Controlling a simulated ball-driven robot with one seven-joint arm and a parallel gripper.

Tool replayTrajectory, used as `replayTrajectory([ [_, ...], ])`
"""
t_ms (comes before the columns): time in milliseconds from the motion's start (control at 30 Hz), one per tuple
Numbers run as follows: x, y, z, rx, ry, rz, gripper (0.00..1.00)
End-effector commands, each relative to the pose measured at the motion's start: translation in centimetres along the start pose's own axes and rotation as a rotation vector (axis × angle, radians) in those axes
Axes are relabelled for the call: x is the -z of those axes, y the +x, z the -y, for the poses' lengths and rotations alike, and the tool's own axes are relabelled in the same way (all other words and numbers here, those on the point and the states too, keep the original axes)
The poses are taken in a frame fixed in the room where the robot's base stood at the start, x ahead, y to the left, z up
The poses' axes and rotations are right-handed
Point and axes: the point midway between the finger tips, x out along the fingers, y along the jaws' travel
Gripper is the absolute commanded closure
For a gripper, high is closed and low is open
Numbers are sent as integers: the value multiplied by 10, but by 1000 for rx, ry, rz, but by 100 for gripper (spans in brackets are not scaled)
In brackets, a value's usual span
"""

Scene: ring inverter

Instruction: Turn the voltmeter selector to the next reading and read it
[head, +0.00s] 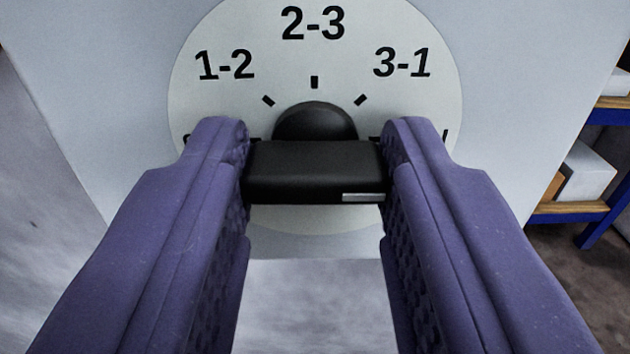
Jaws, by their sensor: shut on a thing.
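The voltmeter selector is a black knob (315,172) with a wide handle bar lying level across a round pale dial plate (270,85). The dial shows 1-2 at upper left, 2-3 at top and 3-1 at upper right, with short black tick marks. Further marks at the far left and far right are mostly hidden behind my fingers. A light line shows on the bar's front face near its right end. My gripper (316,172) has purple padded fingers, shut on the two ends of the bar. No voltmeter scale is in view.
The dial sits on a pale grey panel (110,90) that ends at a slanted edge on each side. At the right stands a blue-framed shelf (570,212) with pale boxes (588,172) on it. Grey floor shows below and at the left.

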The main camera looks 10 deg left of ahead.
Motion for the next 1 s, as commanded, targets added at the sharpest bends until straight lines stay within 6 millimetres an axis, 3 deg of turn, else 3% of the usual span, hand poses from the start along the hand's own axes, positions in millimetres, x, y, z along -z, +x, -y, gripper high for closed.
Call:
replayTrajectory([
  [367, -2, 0, 0, 0, 4, 5, 92],
  [400, -2, 0, 0, 1, 4, 5, 55],
  [500, -1, 0, 0, 1, 4, 4, 36],
  [800, 0, -2, 0, 1, 4, 2, 36],
  [1000, 1, -32, 0, 1, 4, 4, 36],
])
